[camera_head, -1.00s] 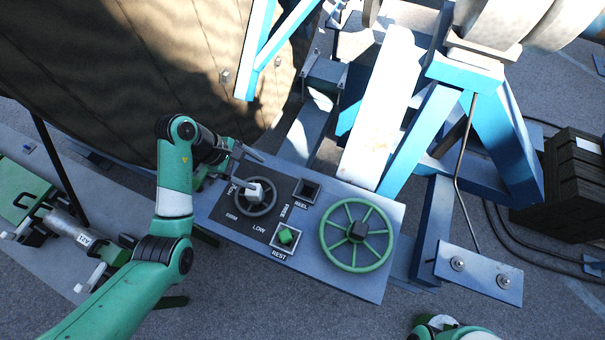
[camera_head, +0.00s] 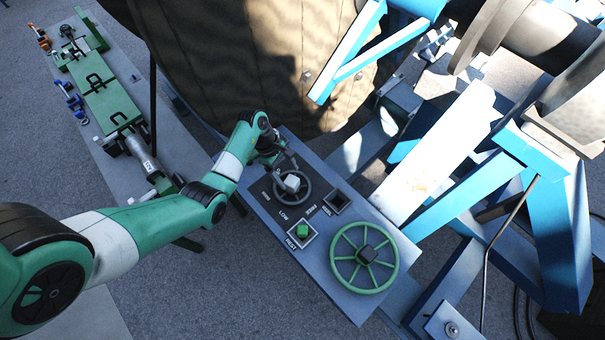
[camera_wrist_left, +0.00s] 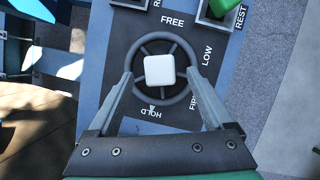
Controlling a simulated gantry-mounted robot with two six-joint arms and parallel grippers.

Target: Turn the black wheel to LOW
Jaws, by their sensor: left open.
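The black wheel (camera_head: 308,191) sits on the dark plate of the blue-grey control panel (camera_head: 330,284), with a pale square hub (camera_head: 292,183). In the left wrist view the wheel (camera_wrist_left: 166,101) has FREE above it, LOW (camera_wrist_left: 207,55) to the right, FIRM at lower right and HOLD (camera_wrist_left: 151,114) below. A small white mark shows at the rim beside HOLD. My left gripper (camera_head: 284,170) is over the wheel. In the left wrist view its fingers (camera_wrist_left: 160,76) are open, one on each side of the rim; contact cannot be told. My right gripper is out of view.
A larger green spoked wheel (camera_head: 364,257), a green block (camera_head: 302,231) in the REST socket and an empty REEL socket (camera_head: 336,201) are on the same panel. Blue frame beams (camera_head: 555,230) stand to the right, and a large brown drum (camera_head: 245,60) behind.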

